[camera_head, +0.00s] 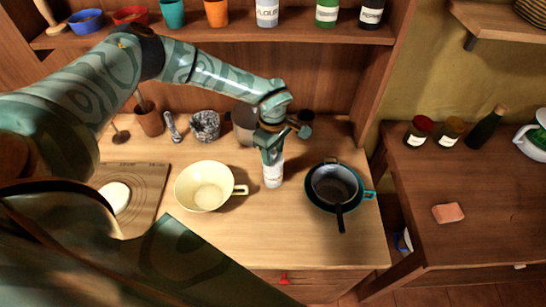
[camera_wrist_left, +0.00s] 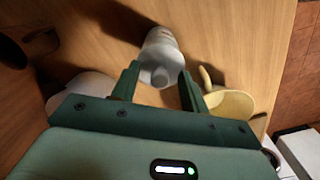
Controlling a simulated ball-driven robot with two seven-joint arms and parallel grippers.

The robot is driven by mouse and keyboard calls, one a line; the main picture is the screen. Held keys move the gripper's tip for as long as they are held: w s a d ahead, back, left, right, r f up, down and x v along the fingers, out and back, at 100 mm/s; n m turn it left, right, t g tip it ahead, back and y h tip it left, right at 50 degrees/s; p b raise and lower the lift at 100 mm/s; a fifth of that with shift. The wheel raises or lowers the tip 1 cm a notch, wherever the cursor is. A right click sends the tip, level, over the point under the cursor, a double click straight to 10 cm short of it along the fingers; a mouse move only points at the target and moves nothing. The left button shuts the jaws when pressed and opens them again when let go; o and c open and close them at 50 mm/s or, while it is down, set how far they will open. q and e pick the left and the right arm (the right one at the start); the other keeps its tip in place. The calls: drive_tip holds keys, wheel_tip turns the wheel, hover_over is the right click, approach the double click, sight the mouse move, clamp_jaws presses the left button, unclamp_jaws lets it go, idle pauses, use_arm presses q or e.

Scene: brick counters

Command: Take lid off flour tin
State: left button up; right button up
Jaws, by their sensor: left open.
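A small white tin (camera_head: 273,176) with a label I cannot read stands upright on the wooden counter, right of the cream bowl. In the left wrist view the tin (camera_wrist_left: 162,42) shows with its rounded top toward me. My left gripper (camera_head: 271,155) reaches down over the tin's top. In the wrist view its two fingers (camera_wrist_left: 158,84) are apart, one on each side of the top; I cannot tell whether they touch it. A similar white tin (camera_head: 267,13), its label seeming to read flour, stands on the upper shelf. My right gripper is not in view.
The cream bowl (camera_head: 205,188) stands close left of the tin, its handle toward it. A dark pan (camera_head: 335,187) lies to the right in a teal-rimmed vessel. A grey canister (camera_head: 245,123) and a speckled mortar (camera_head: 205,126) stand behind. Front counter space is clear.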

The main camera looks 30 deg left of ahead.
use_arm(q)
drive_tip(key=shift+r, duration=0.1)
clamp_jaws()
